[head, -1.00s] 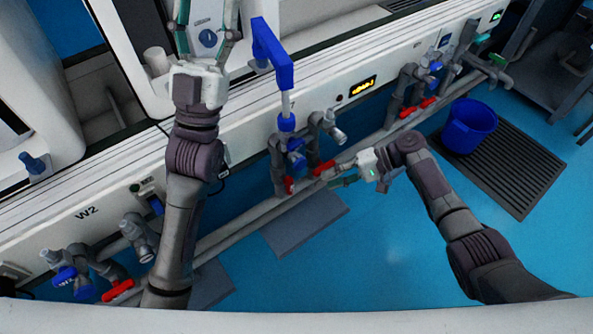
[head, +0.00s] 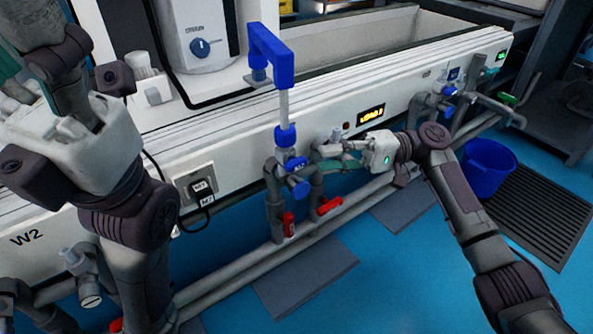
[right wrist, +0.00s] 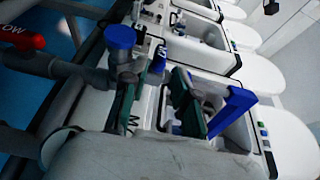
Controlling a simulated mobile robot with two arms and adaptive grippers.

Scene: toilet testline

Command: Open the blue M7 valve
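A blue valve handle (head: 298,187) sits on the grey pipe stack below the tall blue spout (head: 272,55) in the middle of the head view. Another blue knob (head: 286,137) is above it on the same stack. My left gripper (head: 12,85) is at the upper left, partly cut off.
Red handles (head: 289,224) are low on the pipes, above a long grey pipe (head: 240,262). The white bench front (head: 230,145) runs behind. A blue bucket (head: 487,168) stands on the floor at the right.

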